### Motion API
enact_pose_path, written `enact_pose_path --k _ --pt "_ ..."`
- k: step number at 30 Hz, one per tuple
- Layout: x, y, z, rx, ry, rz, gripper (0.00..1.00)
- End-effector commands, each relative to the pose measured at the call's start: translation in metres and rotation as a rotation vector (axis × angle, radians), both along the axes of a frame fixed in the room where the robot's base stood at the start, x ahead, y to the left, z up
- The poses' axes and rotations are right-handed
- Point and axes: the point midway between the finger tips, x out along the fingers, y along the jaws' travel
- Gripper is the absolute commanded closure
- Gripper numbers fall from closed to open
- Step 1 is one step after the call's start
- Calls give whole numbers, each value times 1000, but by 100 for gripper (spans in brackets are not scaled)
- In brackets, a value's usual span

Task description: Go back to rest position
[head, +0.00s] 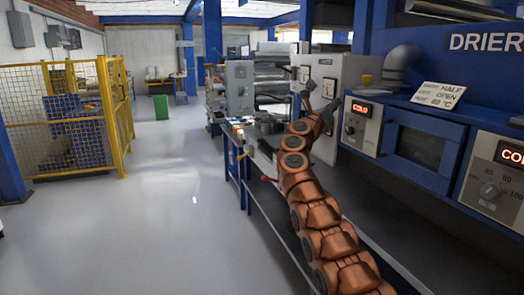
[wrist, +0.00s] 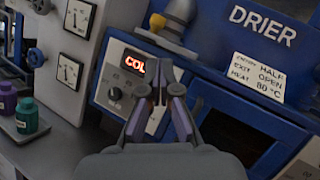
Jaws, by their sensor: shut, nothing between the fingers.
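My gripper (wrist: 160,75) is shut and empty in the wrist view, its fingertips in front of the drier's control panel, next to a red display (wrist: 133,64). The blue drier (head: 427,112) stands to the right of the arm, with a dark window and a white sign (head: 439,95) reading half, open and 80 °C. The sign also shows in the wrist view (wrist: 257,77). A black knob (wrist: 115,93) sits below the display.
A grey box with dials (wrist: 70,45) stands left of the drier. A purple bottle (wrist: 8,100) and a green bottle (wrist: 27,117) stand at the wrist view's left. A yellow cage (head: 68,115) and a green bin (head: 161,107) stand left in the head view; the grey floor (head: 160,210) is clear.

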Motion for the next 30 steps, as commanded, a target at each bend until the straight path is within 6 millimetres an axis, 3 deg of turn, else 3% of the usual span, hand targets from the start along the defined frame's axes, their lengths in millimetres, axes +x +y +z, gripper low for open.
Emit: enact_pose_path --k 3,6,13,20,25,30 --pt "1 22 37 -182 59 33 100" --pt "2 40 56 -329 119 62 100" --pt "1 81 79 -654 282 133 100" --pt "-11 109 69 -946 473 215 100" --pt "-29 122 40 -1144 632 300 100" --pt "-61 128 4 -1318 786 401 100"
